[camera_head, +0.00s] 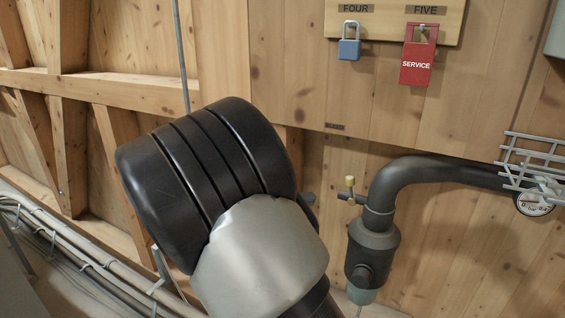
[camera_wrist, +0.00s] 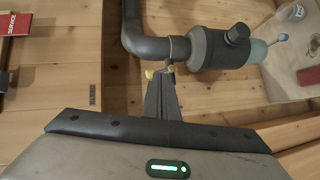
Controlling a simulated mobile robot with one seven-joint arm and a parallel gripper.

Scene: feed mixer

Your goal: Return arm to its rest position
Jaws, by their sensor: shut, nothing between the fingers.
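My gripper (camera_wrist: 163,80) shows in the wrist view as a dark narrow wedge above the housing with the green light. Its fingers are together, with nothing visible between them. The fingertips overlap the dark pipe and a small yellow-knobbed valve in the picture; I cannot tell whether they touch. In the head view my large black and silver arm link fills the lower middle and hides most of what is behind it, including most or all of the gripper.
A dark bent pipe (camera_head: 435,169) with a thick cylinder (camera_head: 372,245) stands to the right of my arm. A blue padlock (camera_head: 349,48) and a red SERVICE tag (camera_head: 416,62) hang on a board above. A wire rack and gauge (camera_head: 534,203) are at far right.

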